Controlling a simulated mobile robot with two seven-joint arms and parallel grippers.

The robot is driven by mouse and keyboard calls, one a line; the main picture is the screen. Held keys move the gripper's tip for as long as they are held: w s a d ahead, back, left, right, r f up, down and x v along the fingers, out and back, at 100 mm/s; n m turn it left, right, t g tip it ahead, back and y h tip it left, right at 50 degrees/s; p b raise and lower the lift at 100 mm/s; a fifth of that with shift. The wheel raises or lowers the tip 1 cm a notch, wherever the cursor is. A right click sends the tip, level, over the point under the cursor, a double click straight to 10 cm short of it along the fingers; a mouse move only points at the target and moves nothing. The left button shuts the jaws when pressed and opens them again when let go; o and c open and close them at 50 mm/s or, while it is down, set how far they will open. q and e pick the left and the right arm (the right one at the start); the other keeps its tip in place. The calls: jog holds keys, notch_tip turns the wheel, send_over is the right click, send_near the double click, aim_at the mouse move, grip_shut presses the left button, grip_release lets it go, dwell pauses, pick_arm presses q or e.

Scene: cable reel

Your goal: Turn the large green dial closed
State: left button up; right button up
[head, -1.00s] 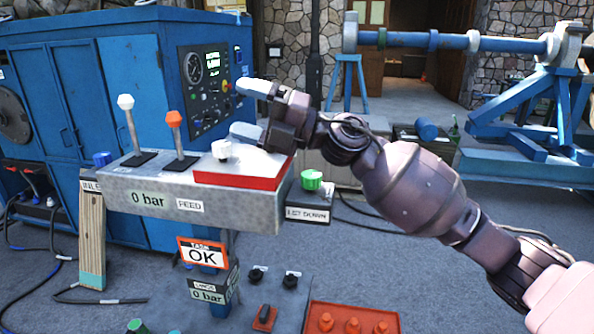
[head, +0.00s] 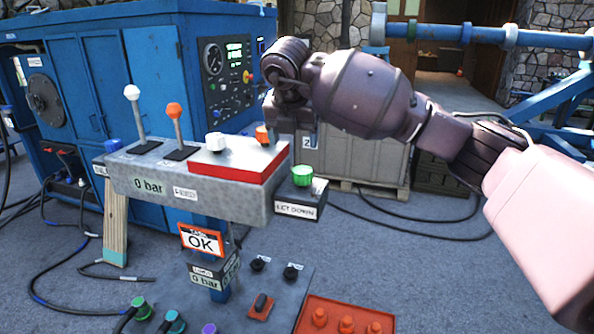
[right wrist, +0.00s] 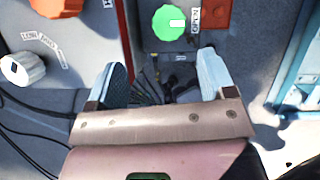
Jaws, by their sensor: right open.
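The large green dial (head: 302,175) sits on a small grey box labelled LET DOWN, at the right end of the console. In the right wrist view the green dial (right wrist: 174,19) has a white mark on it and an OPEN label beside it. My right gripper (head: 290,122) hangs above and behind the dial in the head view, pointing down. In the right wrist view my right gripper (right wrist: 164,78) is open, with nothing between its fingers and the dial beyond them. My left gripper is not in view.
A lower panel (head: 285,287) holds more knobs. A blue cabinet (head: 80,85) stands behind.

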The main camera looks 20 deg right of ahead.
aim_at(302, 170)
jog(key=shift+m+g, duration=0.3)
jog(key=shift+m, duration=0.3)
jog(key=x, duration=0.3)
jog(key=p+x, duration=0.1)
jog(key=x, duration=0.2)
jog(key=d+p+x, duration=0.1)
jog(key=x, duration=0.3)
jog(key=shift+s+r, duration=0.1)
jog(key=shift+s, duration=0.15)
jog(key=shift+w+f+h, duration=0.15)
jog(key=shift+f+h, duration=0.15)
jog(key=shift+f, duration=0.15)
jog(key=c, duration=0.9)
